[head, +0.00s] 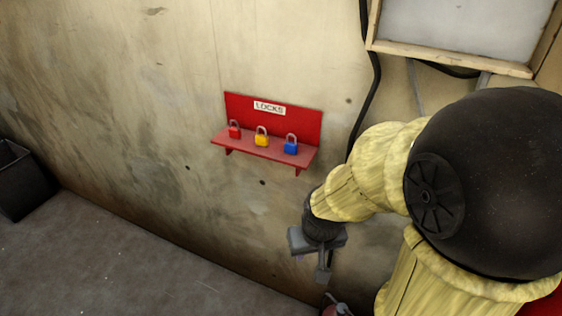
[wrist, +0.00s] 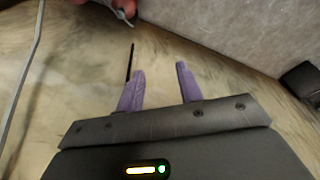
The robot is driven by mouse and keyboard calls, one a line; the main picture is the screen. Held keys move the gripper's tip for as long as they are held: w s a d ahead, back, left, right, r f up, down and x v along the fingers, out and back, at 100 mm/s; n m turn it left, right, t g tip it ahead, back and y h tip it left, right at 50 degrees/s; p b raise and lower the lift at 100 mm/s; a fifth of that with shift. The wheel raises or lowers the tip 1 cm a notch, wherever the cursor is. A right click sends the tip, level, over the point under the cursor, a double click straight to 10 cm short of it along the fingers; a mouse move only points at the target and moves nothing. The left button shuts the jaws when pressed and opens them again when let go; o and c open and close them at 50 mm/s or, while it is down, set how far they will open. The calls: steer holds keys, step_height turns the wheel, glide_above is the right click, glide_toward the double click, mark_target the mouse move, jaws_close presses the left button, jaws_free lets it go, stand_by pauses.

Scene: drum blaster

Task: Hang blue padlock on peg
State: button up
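A blue padlock (head: 291,147) stands upright on a red wall shelf (head: 262,152), at the right end of a row of padlocks. My gripper (head: 324,278) is below and to the right of the shelf in the head view, near the wall and apart from the padlock. In the wrist view my gripper (wrist: 160,82) shows two purple fingers spread apart with nothing between them. The padlock is not in the wrist view. I cannot make out a peg for certain in either view.
A yellow padlock (head: 261,140) and a red padlock (head: 234,132) stand left of the blue one. A black bin (head: 20,180) is at far left. Black cable (head: 370,100) runs down the wall right of the shelf. A wood-framed panel (head: 455,30) is above. The left floor is clear.

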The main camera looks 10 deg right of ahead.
steer(key=shift+s, duration=0.15)
steer(key=o, duration=0.4)
steer(key=shift+a, duration=0.1)
steer(key=shift+c, duration=0.2)
steer(key=w+a+m+t+h+p, duration=0.1)
steer(key=w+m+t+h+p, duration=0.3)
steer(key=w, duration=0.6)
steer(key=w+a+m+t+p, duration=0.1)
steer(key=w+a+m+p, duration=0.1)
steer(key=w+p, duration=0.6)
steer(key=w+r+m+t+h+p, duration=0.1)
steer(key=w+r+t+h+p, duration=0.2)
steer(key=w+r+t+h, duration=0.1)
steer(key=w+t+h, duration=0.1)
steer(key=w, duration=0.1)
steer(key=shift+w+a+r+t+h, duration=0.15)
steer(key=shift+w+r+t+h, duration=0.2)
steer(key=shift+w+t+h, duration=0.05)
steer(key=shift+w+f, duration=0.1)
